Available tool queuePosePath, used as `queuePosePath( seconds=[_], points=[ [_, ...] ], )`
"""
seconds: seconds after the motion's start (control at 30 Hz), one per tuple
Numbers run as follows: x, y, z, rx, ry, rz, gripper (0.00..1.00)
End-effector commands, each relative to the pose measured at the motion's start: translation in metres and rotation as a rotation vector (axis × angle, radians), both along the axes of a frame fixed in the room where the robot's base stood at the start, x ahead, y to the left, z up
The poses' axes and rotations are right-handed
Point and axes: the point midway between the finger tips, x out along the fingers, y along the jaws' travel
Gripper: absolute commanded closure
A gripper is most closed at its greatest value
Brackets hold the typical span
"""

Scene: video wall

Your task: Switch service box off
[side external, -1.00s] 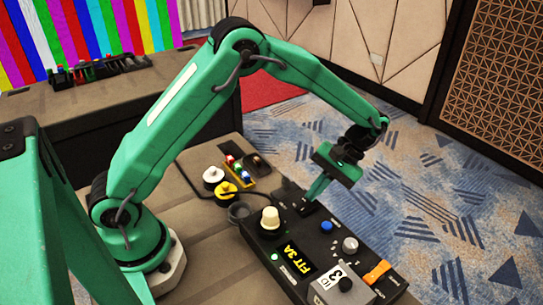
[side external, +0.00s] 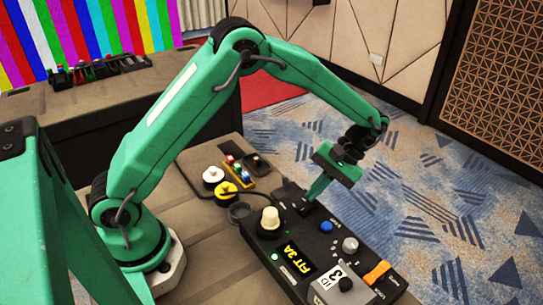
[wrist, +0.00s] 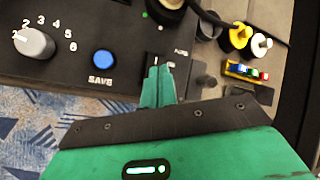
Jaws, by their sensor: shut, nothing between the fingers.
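The service box is a long black control panel (side external: 258,246) on the bench, with a yellow-lettered display (side external: 294,262) and a lit green light (side external: 274,257). An orange switch (side external: 377,272) sits at its near right end. A blue SAVE button (side external: 326,226) and a grey numbered knob (side external: 350,244) are on its right side; the wrist view shows the button (wrist: 103,61) and knob (wrist: 35,42) too. My gripper (side external: 309,198) is shut and empty, pointing down at the panel's far end. In the wrist view its fingertips (wrist: 160,68) cover part of a small labelled control; its setting is hidden.
A cream knob (side external: 270,218) stands up on the panel. White (side external: 213,176) and yellow (side external: 226,189) plugs and a small yellow rack (side external: 238,172) lie beyond the panel, with a black cable. Patterned carpet lies below the bench's right edge.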

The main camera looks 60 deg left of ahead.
Motion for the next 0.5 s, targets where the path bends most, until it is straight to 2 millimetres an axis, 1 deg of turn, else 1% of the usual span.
queuePosePath(
  seconds=[0.27, 0.5],
  points=[
    [0.0001, 0.0001, -0.0003, 0.000, 0.000, 0.000, 1.00],
    [0.0011, 0.0016, -0.0053, -0.002, 0.001, 0.002, 1.00]
  ],
)
